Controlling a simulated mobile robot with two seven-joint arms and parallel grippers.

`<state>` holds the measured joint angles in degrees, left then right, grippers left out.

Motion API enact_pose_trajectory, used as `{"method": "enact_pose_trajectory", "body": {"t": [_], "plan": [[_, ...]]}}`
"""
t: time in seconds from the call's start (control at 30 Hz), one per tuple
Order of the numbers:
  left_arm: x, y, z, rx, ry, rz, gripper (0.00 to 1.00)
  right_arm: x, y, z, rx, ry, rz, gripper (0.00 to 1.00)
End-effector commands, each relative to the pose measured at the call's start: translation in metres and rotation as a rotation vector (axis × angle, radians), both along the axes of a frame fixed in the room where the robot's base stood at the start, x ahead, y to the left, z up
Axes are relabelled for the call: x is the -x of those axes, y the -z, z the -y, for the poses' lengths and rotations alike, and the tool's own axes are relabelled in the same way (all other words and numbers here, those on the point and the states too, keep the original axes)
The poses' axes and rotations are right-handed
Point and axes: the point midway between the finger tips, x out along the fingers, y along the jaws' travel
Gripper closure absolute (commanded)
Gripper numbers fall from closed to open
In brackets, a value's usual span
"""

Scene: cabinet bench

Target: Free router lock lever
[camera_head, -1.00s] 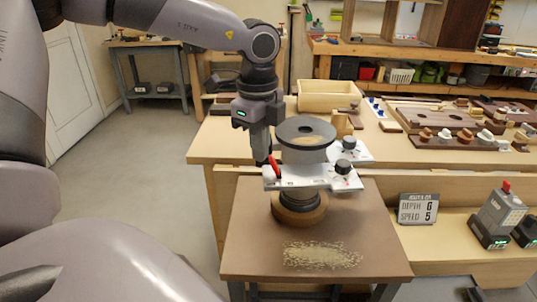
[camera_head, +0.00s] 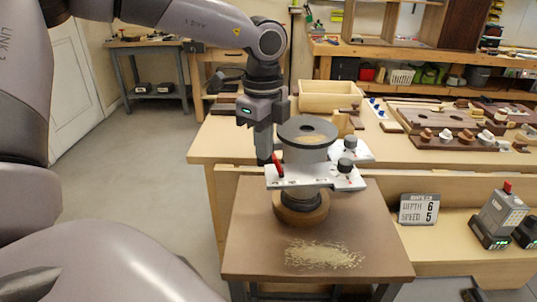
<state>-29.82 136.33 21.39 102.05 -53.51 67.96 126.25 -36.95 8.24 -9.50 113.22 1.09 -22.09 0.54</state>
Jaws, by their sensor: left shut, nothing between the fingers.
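The router (camera_head: 305,157) stands upright on its round wooden base (camera_head: 301,211) on the small brown table (camera_head: 250,240). It has a dark round top and a white plate with black knobs (camera_head: 346,166). The red lock lever (camera_head: 277,165) is at the left end of the plate. My left gripper (camera_head: 264,160) is shut and points down just left of the router body, right beside the red lever. Whether its fingertips touch the lever I cannot tell. My right gripper is not in view.
A sign reading depth 6, speed 5 (camera_head: 418,209) stands right of the small table. Grey tools (camera_head: 497,220) stand farther right. Sawdust (camera_head: 322,254) lies on the table's front. A wooden bin (camera_head: 330,95) and game-like boards (camera_head: 450,117) are on the bench behind.

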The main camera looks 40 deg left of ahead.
Motion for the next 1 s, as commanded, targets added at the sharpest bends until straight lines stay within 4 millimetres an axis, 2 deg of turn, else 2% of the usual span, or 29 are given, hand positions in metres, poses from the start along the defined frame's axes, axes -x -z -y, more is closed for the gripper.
{"method": "enact_pose_trajectory", "body": {"t": [0.03,0.17,1.0], "plan": [[0.003,0.018,0.004,0.014,0.001,-0.021,1.00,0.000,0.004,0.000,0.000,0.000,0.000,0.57],[0.000,0.018,0.006,0.013,0.001,-0.021,1.00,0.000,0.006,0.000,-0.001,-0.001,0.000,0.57],[0.007,-0.011,-0.003,0.009,0.002,-0.011,1.00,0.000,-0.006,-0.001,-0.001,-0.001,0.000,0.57]]}}
